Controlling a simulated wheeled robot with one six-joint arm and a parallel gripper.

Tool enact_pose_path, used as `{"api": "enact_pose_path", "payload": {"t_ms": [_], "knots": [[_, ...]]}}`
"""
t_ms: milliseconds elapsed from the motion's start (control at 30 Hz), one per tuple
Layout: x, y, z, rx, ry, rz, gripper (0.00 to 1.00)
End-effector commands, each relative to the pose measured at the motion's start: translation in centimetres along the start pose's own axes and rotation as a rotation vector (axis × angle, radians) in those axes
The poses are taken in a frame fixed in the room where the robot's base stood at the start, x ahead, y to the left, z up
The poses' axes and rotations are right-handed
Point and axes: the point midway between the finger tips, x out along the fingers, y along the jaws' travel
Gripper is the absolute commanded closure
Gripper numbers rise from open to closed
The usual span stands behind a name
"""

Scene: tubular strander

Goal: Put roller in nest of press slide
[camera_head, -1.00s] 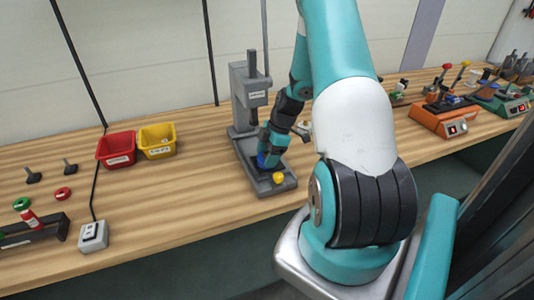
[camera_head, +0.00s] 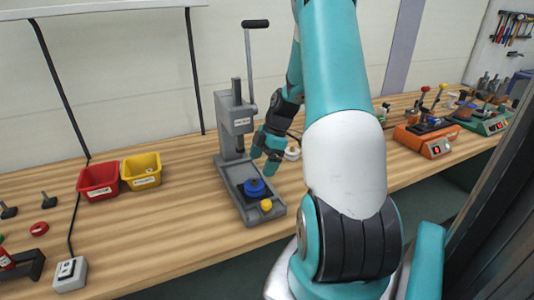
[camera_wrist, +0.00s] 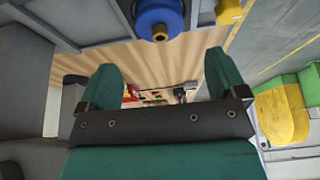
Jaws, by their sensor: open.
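The blue roller (camera_head: 254,187) with a brass-coloured centre sits on the dark slide at the foot of the grey press (camera_head: 235,125). How deep it sits in the nest cannot be told. A yellow knob (camera_head: 266,205) is at the slide's front. My gripper (camera_head: 264,160) is open and empty, just above and to the right of the roller, apart from it. In the wrist view, the roller (camera_wrist: 158,18) and the yellow knob (camera_wrist: 228,11) show at the top edge, beyond the spread teal fingers (camera_wrist: 163,76).
Red (camera_head: 99,180) and yellow (camera_head: 141,171) bins stand left of the press. A switch box (camera_head: 70,274) is at the front left. A white round part (camera_head: 292,153) lies behind my gripper. Orange (camera_head: 427,140) and green devices stand at the right. The wood between bins and press is clear.

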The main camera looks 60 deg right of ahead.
Motion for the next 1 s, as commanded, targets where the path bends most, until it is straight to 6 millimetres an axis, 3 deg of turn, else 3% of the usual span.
{"api": "enact_pose_path", "payload": {"t_ms": [233, 467, 567, 667, 767, 800, 900, 1000], "knots": [[-3.9, 0.1, 0.1, 0.001, -0.001, 0.002, 0.09], [-4.8, 0.0, -0.1, 0.001, 0.000, -0.001, 0.09], [-4.7, -0.1, -2.1, 0.006, -0.004, -0.009, 0.09], [-4.7, -1.0, -7.6, 0.033, -0.015, -0.029, 0.09], [-4.5, -4.0, -15.6, 0.086, -0.033, -0.056, 0.09], [-4.3, -5.9, -18.8, 0.113, -0.042, -0.068, 0.09], [-4.2, -11.9, -25.4, 0.188, -0.061, -0.094, 0.09], [-4.1, -18.8, -29.7, 0.261, -0.079, -0.118, 0.09]]}}
